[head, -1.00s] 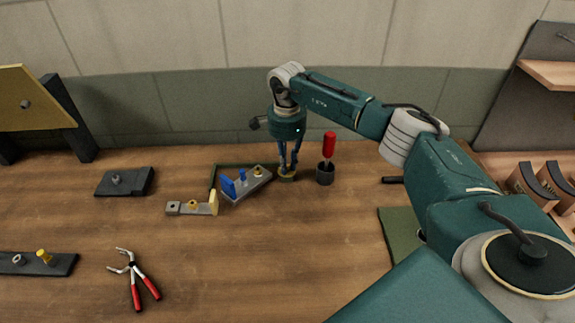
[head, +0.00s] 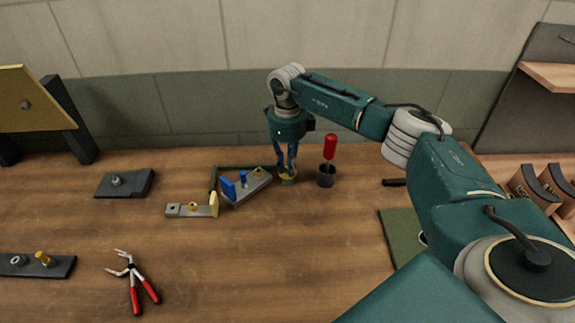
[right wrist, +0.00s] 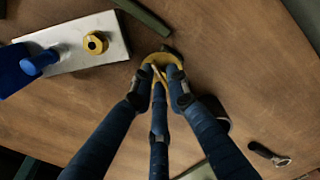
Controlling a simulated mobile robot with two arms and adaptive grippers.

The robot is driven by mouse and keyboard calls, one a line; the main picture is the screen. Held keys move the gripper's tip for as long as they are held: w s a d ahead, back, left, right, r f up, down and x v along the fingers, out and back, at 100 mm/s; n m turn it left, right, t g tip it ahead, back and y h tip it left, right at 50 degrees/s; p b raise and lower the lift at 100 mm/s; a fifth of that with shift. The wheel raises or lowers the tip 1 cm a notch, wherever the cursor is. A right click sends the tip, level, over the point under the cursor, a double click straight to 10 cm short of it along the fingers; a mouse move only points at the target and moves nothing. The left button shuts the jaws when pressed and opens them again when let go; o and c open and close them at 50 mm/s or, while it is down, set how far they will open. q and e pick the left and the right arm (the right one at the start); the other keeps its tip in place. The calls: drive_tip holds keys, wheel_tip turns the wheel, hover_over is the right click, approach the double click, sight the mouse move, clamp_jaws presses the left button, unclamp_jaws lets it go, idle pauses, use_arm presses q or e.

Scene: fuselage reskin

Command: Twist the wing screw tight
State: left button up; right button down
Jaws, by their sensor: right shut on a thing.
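The wing screw (right wrist: 162,61) is a yellow, brass-coloured piece with a round base at the wooden bench top. In the right wrist view the fingers of my right gripper (right wrist: 160,76) close around its wing from above. In the head view my right gripper (head: 288,171) points straight down, shut on the wing screw, whose yellow base (head: 288,181) shows under the fingertips. The fingers hide part of the screw, and I cannot tell how far it is screwed in. My left gripper is not in view.
Close left is a grey block (head: 247,188) with a blue piece and a brass knob. A dark cup (head: 326,178) holding a red-handled tool (head: 330,146) stands close right. A small bracket (head: 190,210) and red-handled pliers (head: 134,284) lie left. The bench's front middle is clear.

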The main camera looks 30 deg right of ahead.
drive_tip(key=m, duration=0.6)
drive_tip(key=shift+w+d+r+m+p, duration=0.2)
drive_tip(key=shift+w+r+m+p, duration=0.1)
drive_tip(key=shift+p, duration=0.05)
drive_tip(key=m+p, duration=0.1)
drive_tip(key=m, duration=0.5)
drive_tip(key=shift+f, duration=0.1)
drive_tip(key=shift+s, duration=0.1)
drive_tip(key=c, duration=1.9)
unclamp_jaws()
drive_tip(key=shift+o, duration=0.7)
drive_tip(key=shift+s+f, duration=0.1)
drive_tip(key=shift+s, duration=0.05)
